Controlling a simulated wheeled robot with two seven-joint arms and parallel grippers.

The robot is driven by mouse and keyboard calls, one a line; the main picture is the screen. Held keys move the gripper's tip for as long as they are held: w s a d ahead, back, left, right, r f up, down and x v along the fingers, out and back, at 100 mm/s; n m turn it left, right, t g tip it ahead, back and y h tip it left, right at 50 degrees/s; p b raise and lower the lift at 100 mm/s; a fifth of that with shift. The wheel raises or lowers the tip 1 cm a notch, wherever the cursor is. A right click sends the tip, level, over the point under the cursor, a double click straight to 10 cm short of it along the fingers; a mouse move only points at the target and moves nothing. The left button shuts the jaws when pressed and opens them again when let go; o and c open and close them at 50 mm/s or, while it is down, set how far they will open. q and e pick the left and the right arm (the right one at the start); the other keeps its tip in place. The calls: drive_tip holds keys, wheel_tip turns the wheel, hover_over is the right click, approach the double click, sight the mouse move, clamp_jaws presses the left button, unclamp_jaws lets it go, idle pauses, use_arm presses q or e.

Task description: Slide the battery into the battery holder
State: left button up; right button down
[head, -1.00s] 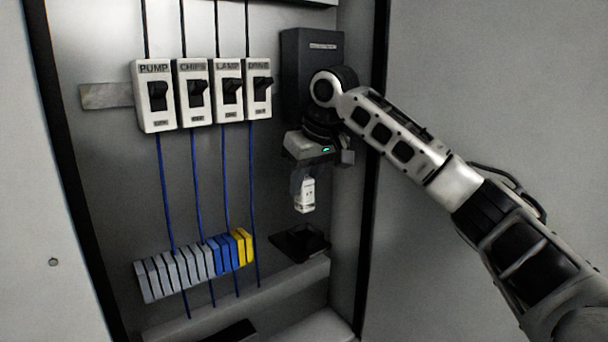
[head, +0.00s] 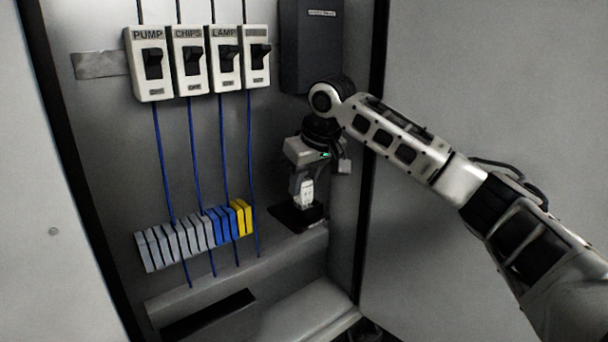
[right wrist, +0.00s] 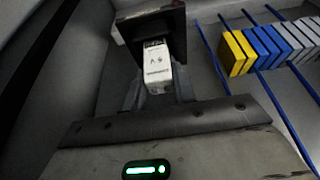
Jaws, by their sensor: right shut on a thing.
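The battery (head: 306,196) is a small white block with dark print, held upright under my right gripper (head: 303,181). My right gripper is shut on it; in the right wrist view the battery (right wrist: 157,68) sits between the two fingers. The battery holder (head: 287,216) is a dark, open-fronted piece low on the cabinet's back wall. In the right wrist view the battery's far end overlaps the opening of the holder (right wrist: 125,28). I cannot tell how deep it is inside. My left gripper is not in view.
Terminal blocks (head: 190,237) in grey, blue and yellow stand left of the holder, with blue wires beside them. Several labelled switches (head: 188,62) and a dark box (head: 311,45) are above. The cabinet's right side wall (head: 352,190) is close to my gripper.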

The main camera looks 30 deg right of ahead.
drive_tip(key=shift+f, duration=0.55)
idle(0.9)
drive_tip(key=c, duration=1.1)
unclamp_jaws()
drive_tip(key=shift+o, duration=0.2)
drive_tip(key=v, duration=1.6)
drive_tip(key=shift+w, duration=0.1)
